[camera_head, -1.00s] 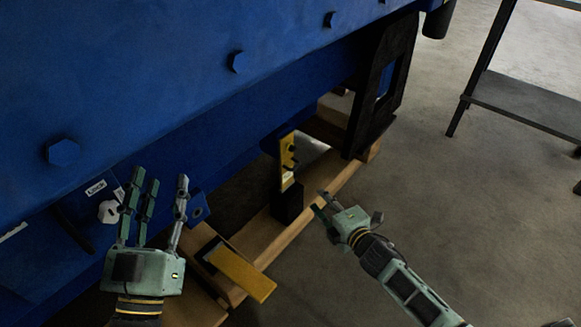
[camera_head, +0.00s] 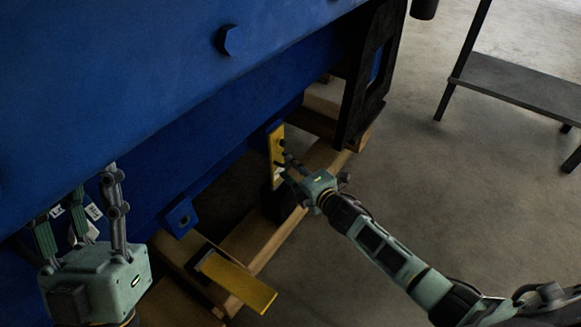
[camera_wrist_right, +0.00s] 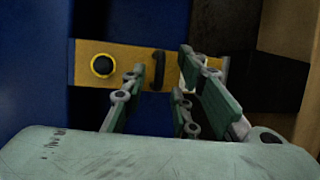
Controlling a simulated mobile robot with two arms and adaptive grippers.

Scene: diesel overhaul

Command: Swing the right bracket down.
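The right bracket (camera_head: 277,145) is a yellow plate standing upright against the blue engine's lower side. In the right wrist view the bracket (camera_wrist_right: 130,62) runs across the picture, with a round black bolt at its left and a black handle (camera_wrist_right: 158,70) near its middle. My right gripper (camera_head: 287,168) is at the bracket, and its hand hides the bracket's lower part. In the wrist view its fingers (camera_wrist_right: 161,78) are spread on either side of the handle; contact is unclear. My left gripper (camera_head: 82,200) has its fingers extended and apart beside the engine, with nothing visible in it.
Another yellow bracket (camera_head: 238,282) lies swung out over the wooden frame (camera_head: 262,240). The blue engine (camera_head: 130,80) fills the upper left. A black end support (camera_head: 368,85) stands beyond the right bracket. A dark shelf (camera_head: 520,85) is at upper right; the floor between is clear.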

